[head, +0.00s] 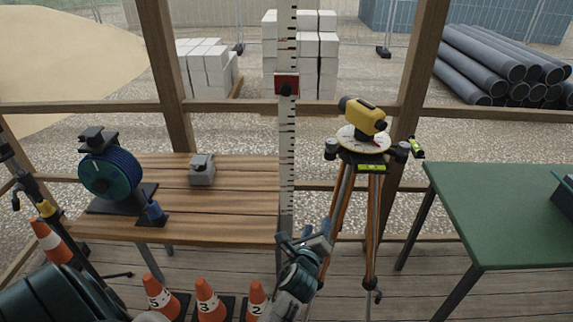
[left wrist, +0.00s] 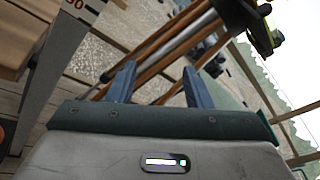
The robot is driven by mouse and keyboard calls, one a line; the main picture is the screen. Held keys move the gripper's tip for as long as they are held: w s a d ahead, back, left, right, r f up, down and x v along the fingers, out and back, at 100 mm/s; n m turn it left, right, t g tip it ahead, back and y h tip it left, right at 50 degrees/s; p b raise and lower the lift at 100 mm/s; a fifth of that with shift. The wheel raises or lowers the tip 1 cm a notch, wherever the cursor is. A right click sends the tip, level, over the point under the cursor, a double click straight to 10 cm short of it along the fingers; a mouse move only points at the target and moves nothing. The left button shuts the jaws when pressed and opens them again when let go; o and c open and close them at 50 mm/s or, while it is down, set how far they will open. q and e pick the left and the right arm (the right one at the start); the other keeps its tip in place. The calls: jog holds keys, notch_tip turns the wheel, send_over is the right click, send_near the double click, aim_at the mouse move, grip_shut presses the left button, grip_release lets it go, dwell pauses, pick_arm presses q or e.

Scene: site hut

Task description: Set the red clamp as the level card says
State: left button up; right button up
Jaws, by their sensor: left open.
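The red clamp (head: 287,84) sits high on the upright white graduated staff (head: 286,150), with a dark knob on its front. The staff's lower part also shows in the left wrist view (left wrist: 58,45). My left gripper (head: 304,235) is open and empty, low beside the staff and well below the clamp. In the left wrist view its two fingers (left wrist: 159,80) stand apart with nothing between them. I cannot make out a level card in either view. My right gripper is not in view.
A yellow level (head: 364,115) stands on a wooden-legged tripod (head: 341,205) right of the staff. A wooden bench (head: 235,206) with a hose reel (head: 110,172) and a grey block (head: 202,170) is left. Numbered cones (head: 208,302) stand in front. A green table (head: 500,207) is right.

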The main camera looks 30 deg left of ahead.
pick_arm(q)
notch_tip(320, 180, up, 20)
jog(key=s+a+m+t+y+p, duration=0.2)
jog(key=s+m+t+y, duration=0.1)
jog(key=m+y, duration=0.2)
jog(key=y, duration=0.2)
send_near(286, 92)
jog(key=p+x, duration=0.3)
jog(key=x, duration=0.6)
jog(key=shift+w+p, duration=0.1)
jog(key=shift+p, duration=0.3)
jog(key=shift+t, duration=0.3)
grip_shut()
